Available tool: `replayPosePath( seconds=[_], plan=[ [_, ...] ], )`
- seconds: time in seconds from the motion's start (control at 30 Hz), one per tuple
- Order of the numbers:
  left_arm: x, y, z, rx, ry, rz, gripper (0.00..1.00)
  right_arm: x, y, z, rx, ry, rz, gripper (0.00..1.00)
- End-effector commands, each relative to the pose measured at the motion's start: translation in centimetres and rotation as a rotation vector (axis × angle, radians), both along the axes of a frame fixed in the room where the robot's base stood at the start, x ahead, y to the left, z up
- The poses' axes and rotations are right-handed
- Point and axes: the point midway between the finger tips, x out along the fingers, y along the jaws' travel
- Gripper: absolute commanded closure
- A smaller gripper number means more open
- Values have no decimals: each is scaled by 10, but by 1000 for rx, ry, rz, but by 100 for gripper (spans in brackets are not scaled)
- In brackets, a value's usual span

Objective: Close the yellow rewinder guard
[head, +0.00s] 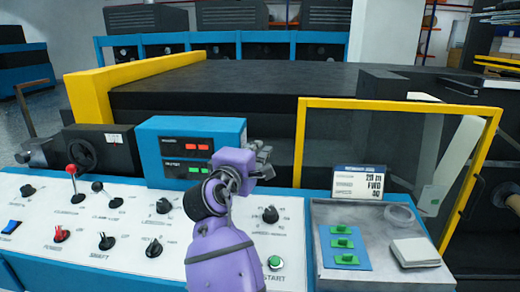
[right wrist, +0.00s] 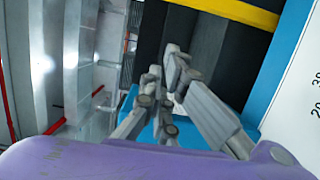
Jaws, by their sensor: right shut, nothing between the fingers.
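The yellow rewinder guard (head: 398,104) is a yellow-framed clear panel at the right in the head view. Its left post is upright and its right side slants down toward the front. I cannot tell from this view how far it stands open. My left gripper is not in view.
A white control panel (head: 130,225) with knobs and a red-topped lever spans the front left. The blue display box (head: 170,135) stands behind it. A grey side tray (head: 330,262) holds green switches, a label and a pad. Another yellow bar (head: 150,68) edges the machine's left.

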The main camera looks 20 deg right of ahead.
Motion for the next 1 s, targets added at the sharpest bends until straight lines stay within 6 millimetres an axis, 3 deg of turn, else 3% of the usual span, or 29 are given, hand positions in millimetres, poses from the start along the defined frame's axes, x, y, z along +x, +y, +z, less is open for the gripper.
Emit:
replayPosePath(
  seconds=[0.33, 0.6, 1.0],
  plan=[
    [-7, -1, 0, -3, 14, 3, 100, 52, -54, 2, 0, -1, -1, 100],
    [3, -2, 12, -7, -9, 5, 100, 31, -81, 2, 1, -3, 0, 100],
    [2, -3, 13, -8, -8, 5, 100, 29, -85, 0, 0, 0, 1, 100]
  ],
)
